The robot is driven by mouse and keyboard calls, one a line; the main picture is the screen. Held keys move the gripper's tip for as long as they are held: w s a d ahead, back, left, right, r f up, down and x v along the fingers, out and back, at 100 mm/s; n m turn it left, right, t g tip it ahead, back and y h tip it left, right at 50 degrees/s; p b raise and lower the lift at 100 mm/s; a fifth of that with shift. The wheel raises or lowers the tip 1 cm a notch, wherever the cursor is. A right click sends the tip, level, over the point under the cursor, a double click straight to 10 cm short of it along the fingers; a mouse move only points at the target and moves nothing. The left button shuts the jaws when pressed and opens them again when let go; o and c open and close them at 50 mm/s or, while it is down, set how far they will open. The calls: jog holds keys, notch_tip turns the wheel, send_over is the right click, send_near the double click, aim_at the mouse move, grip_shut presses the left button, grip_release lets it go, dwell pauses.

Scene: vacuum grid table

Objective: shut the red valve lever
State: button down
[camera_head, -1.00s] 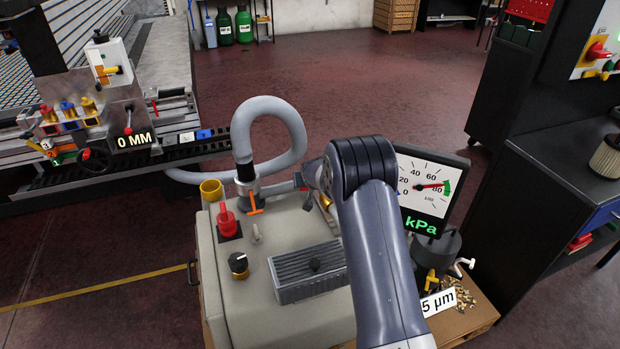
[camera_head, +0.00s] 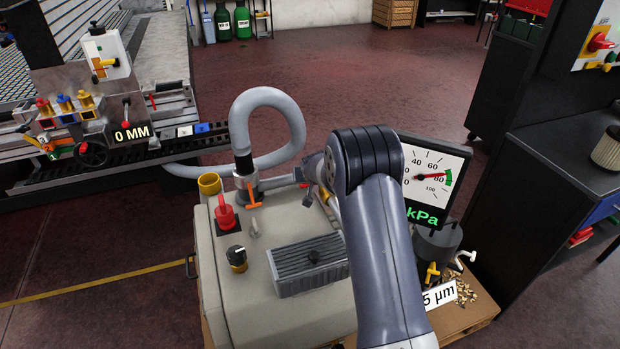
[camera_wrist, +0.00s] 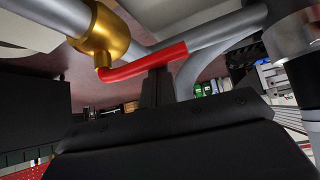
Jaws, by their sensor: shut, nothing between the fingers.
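In the wrist view the red valve lever (camera_wrist: 146,62) sticks out to the right, slanting slightly up, from a brass valve body (camera_wrist: 104,36) on a grey pipe. My gripper (camera_wrist: 157,86) is shut and empty. Its dark fingers reach up to just below the lever's middle in the picture. I cannot tell whether they touch it. In the head view my gripper (camera_head: 309,199) is small and dark, behind the pump housing and left of my arm. The brass valve body (camera_head: 324,194) shows only partly beside it; my arm hides most of that area.
A grey hose (camera_head: 292,120) loops behind. The kPa gauge (camera_head: 435,180) stands right of my arm, its needle near 80.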

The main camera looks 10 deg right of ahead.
jog(key=v, duration=1)
jog(key=shift+s+r, duration=0.3)
jog(key=shift+w+f, duration=0.1)
jog(key=x, duration=1)
jog(key=shift+w+f, duration=0.25)
jog(key=shift+s+r, duration=0.1)
